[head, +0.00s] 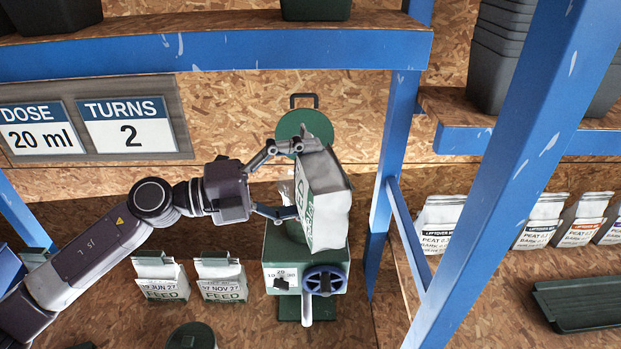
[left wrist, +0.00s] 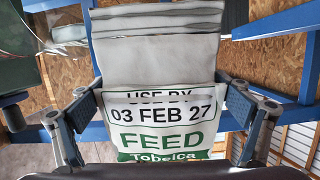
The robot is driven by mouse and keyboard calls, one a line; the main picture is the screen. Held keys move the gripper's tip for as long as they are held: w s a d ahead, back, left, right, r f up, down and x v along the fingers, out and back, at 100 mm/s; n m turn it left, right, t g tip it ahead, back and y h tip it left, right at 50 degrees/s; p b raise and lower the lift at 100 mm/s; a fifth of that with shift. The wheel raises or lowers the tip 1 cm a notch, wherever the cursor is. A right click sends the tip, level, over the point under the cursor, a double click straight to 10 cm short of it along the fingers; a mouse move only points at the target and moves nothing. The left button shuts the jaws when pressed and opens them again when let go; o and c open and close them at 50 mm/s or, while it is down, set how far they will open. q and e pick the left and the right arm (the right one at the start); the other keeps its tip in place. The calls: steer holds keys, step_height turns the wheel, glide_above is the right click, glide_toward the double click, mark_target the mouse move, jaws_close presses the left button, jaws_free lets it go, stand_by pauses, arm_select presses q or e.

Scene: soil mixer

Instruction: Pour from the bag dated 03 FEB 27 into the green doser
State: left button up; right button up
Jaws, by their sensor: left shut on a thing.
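My left gripper (head: 285,180) is shut on a white feed bag (head: 326,205), one finger on each side of it. In the left wrist view the bag (left wrist: 165,75) reads USE BY 03 FEB 27, FEED. The head view shows it tilted, in front of and above the green doser (head: 305,262). The doser has a raised round green lid (head: 305,128), a blue handwheel (head: 325,280) and a spout below. The bag hides the doser's top opening, and I cannot tell whether anything is flowing. My right gripper is not in view.
Two feed bags, one dated 19 JUN 27 (head: 162,280) and one marked NOV 27 (head: 222,282), stand left of the doser. A blue post (head: 392,150) rises to its right. A sign reads DOSE 20 ml (head: 40,132) and TURNS 2 (head: 127,127). Leftover bags (head: 440,222) stand right.

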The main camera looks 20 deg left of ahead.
arm_select(q)
steer(key=shift+w+a+r+n+p, duration=0.25)
steer(key=shift+r+n+p, duration=0.35)
steer(key=shift+p, duration=0.55)
steer(key=shift+w+r, duration=0.1)
stand_by(0.3)
steer(key=shift+w+a+r+n+p, duration=0.15)
steer(key=shift+w+r+n+p, duration=0.4)
steer(key=shift+p, duration=0.75)
steer(key=shift+s+n, duration=0.15)
steer(key=shift+n, duration=0.1)
steer(key=shift+a+r+n+p, duration=0.15)
steer(key=shift+n+p, duration=0.15)
steer(key=shift+p, duration=0.4)
steer(key=shift+w, duration=0.25)
steer(key=shift+w+n, duration=0.1)
steer(key=shift+n, duration=0.2)
steer(key=shift+a+r, duration=0.1)
